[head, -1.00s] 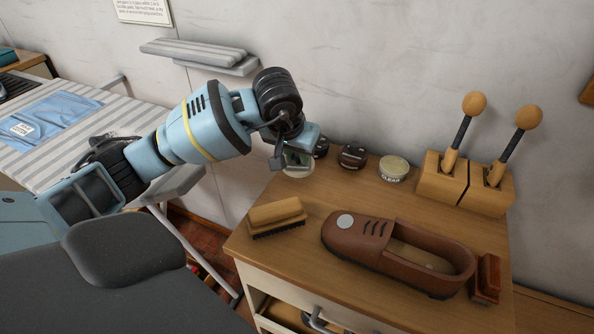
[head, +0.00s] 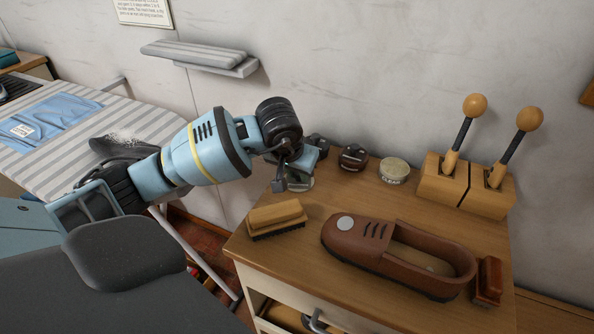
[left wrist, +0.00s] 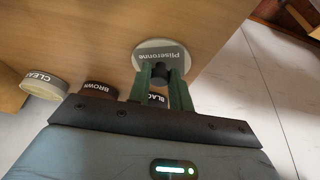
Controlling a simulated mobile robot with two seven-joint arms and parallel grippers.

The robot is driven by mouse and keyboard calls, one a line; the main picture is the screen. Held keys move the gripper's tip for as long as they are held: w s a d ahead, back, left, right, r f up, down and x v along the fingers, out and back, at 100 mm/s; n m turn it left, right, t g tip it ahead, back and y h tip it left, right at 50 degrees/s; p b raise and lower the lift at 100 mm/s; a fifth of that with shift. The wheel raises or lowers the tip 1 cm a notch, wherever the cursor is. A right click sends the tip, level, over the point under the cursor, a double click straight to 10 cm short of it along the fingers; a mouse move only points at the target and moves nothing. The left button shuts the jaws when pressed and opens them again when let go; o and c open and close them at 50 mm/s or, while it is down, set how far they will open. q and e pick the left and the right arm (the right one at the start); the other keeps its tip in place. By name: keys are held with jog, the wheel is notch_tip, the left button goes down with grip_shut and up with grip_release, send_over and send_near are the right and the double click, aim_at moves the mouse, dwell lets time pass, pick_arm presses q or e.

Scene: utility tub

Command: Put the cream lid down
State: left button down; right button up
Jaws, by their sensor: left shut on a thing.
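In the left wrist view the cream lid (left wrist: 143,47) shows a grey label with lettering. My left gripper's green fingers (left wrist: 164,75) are shut on it, with a dark knob-like part between them. The lid is close to the top; I cannot tell whether it touches. My right gripper is not in view.
Tins marked BLACK (left wrist: 157,99), BROWN (left wrist: 99,88) and CLEAR (left wrist: 44,86) stand along the back. A striped ironing board (head: 60,165) is at left.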

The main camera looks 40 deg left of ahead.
pick_arm(q)
jog(key=c, duration=1.3)
grip_release()
jog(key=shift+r, duration=0.3)
jog(key=p+v, duration=0.1)
jog(key=v, duration=1)
jog(key=shift+s+r, duration=0.2)
jog(key=shift+r, duration=0.05)
jog(key=shift+d+f, duration=0.1)
